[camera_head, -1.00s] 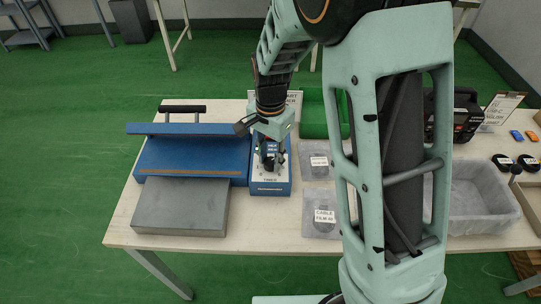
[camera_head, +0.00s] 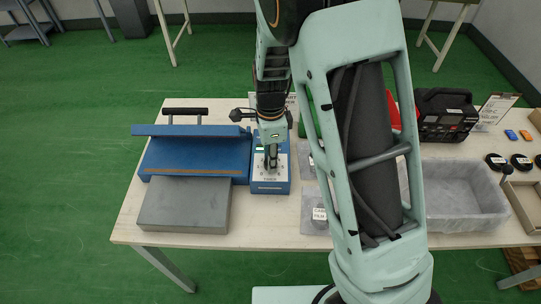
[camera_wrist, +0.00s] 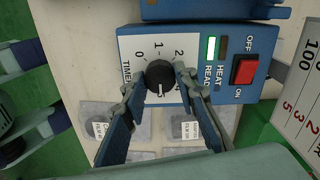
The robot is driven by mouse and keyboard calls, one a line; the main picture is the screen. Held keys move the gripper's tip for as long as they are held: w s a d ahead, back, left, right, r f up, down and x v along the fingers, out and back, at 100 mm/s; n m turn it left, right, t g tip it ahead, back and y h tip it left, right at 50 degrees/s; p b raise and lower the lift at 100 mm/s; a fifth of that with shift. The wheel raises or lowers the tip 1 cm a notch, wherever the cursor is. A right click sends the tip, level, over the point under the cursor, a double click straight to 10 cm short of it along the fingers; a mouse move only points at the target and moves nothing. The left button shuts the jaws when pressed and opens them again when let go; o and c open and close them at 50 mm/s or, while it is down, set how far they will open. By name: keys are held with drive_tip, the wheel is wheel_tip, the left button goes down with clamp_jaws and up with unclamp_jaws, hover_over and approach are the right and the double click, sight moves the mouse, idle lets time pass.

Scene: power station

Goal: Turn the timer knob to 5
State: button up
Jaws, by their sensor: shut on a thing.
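The timer knob (camera_wrist: 159,76) is a round black knob on the white panel of a blue box marked TIMER (camera_head: 271,181). In the wrist view, the numbers 0, 1 and 2 show around its upper side. A pale mark shows at the knob's lower edge, near the figure at the bottom of the dial. My gripper (camera_wrist: 159,79) is shut on the knob, with one fingertip on each side. The right finger covers part of the scale. In the head view, my gripper (camera_head: 271,160) is over the panel and hides the knob.
The box also has a red switch (camera_wrist: 244,70) and a lit green light (camera_wrist: 211,49). A blue device with a grey plate (camera_head: 184,204) stands left of the box. A grey bin (camera_head: 465,195) is at right. My arm crosses the table's middle.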

idle(0.3)
drive_tip(key=o, duration=1.1)
drive_tip(key=shift+o, duration=0.2)
wheel_tip(320, 180, up, 12)
